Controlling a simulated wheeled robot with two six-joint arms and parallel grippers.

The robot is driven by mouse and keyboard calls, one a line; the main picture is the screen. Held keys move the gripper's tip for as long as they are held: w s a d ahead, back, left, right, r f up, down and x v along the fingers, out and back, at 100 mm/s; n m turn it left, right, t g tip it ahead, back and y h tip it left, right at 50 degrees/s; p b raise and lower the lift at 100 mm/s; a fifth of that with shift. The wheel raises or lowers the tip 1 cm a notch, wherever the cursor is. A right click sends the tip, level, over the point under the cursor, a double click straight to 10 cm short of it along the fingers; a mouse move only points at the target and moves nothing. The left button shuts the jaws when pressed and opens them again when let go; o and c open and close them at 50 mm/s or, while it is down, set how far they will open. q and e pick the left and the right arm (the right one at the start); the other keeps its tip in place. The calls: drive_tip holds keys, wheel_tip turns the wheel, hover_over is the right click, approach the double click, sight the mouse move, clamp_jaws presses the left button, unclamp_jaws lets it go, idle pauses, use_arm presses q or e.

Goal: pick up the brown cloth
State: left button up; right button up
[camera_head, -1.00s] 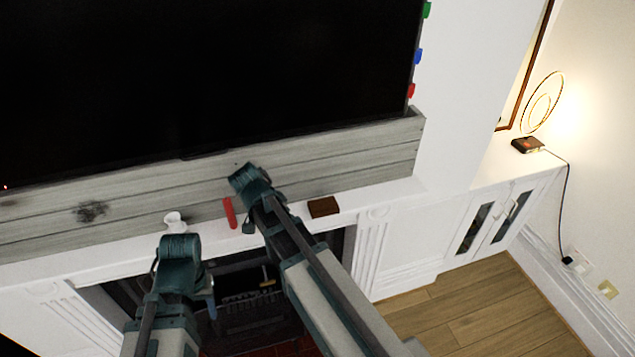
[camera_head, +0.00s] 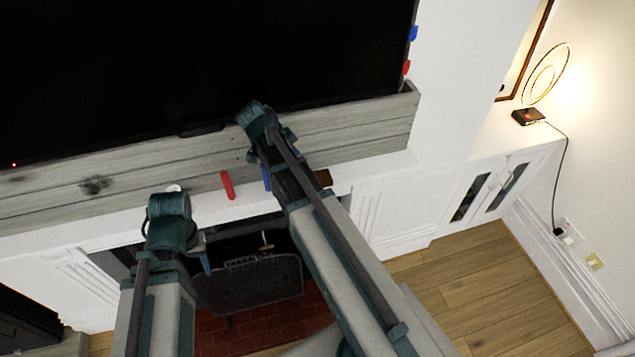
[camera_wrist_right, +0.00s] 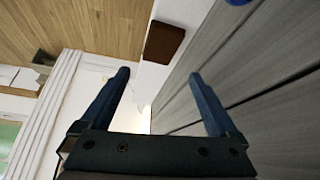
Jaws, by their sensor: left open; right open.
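The brown cloth (camera_head: 323,177) looks like a small, flat dark brown square on the white mantel, partly hidden behind my right arm in the head view. It shows whole in the right wrist view (camera_wrist_right: 163,42), on the white ledge beyond the fingertips. My right gripper (camera_wrist_right: 158,75) is open and empty, with its fingers apart and short of the cloth. In the head view my left gripper (camera_head: 205,258) is low in front of the fireplace, left of the cloth and away from it; its fingers are small and partly hidden.
A red object (camera_head: 227,185) stands on the mantel left of the cloth. A white vase (camera_head: 173,188) is mostly hidden behind my left arm. Grey planks (camera_head: 370,130) and a large black screen (camera_head: 200,70) rise behind the mantel. Wooden floor (camera_head: 480,300) is clear at right.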

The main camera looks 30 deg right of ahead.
drive_tip(key=b, duration=0.4)
approach(318, 177)
drive_tip(key=x, duration=0.3)
drive_tip(key=shift+d+f, duration=0.1)
drive_tip(key=shift+d, duration=0.1)
drive_tip(key=b+x, duration=0.4)
drive_tip(key=shift+a+f, duration=0.25)
drive_tip(key=shift+d+f+b, duration=0.35)
drive_tip(key=shift+f+b, duration=0.1)
drive_tip(key=shift+b, duration=0.1)
drive_tip(key=shift+r, duration=0.15)
drive_tip(key=c, duration=1)
